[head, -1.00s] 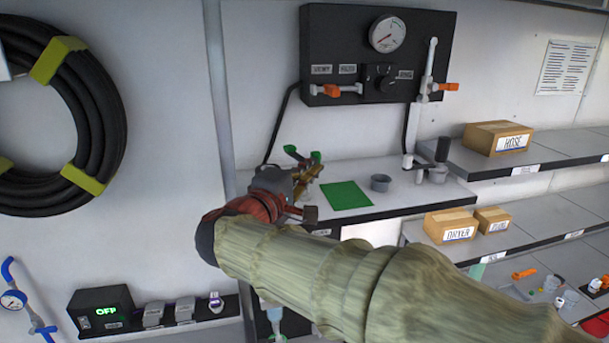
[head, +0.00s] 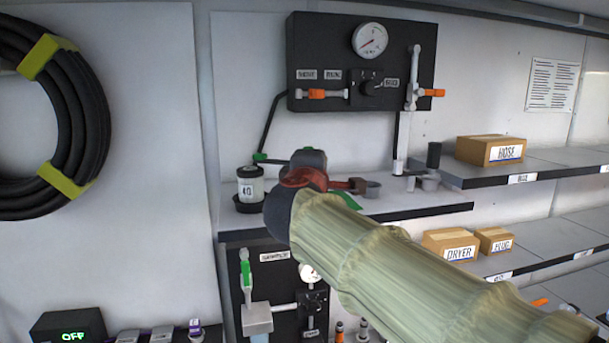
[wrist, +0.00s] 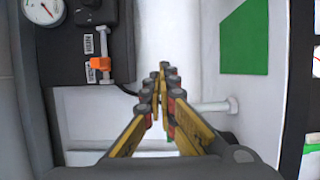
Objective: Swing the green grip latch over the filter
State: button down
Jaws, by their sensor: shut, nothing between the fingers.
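In the head view, a white filter jar (head: 250,187) marked 40 stands upright in a dark holder on the bench. A green grip (head: 259,157) on a dark bar lies just above its top right rim; I cannot tell whether it touches the jar. Another green-handled lever (head: 245,271) is on the panel below the bench. The filter is not clearly visible there.
A black gauge panel (head: 345,62) with orange-handled valves hangs above the bench (head: 420,208). Boxes (head: 490,150) stand on shelves at the right.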

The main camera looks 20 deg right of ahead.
jog(key=shift+w+d+f+b, duration=0.1)
jog(key=shift+w+d+b, duration=1.3)
jog(key=shift+b, duration=1)
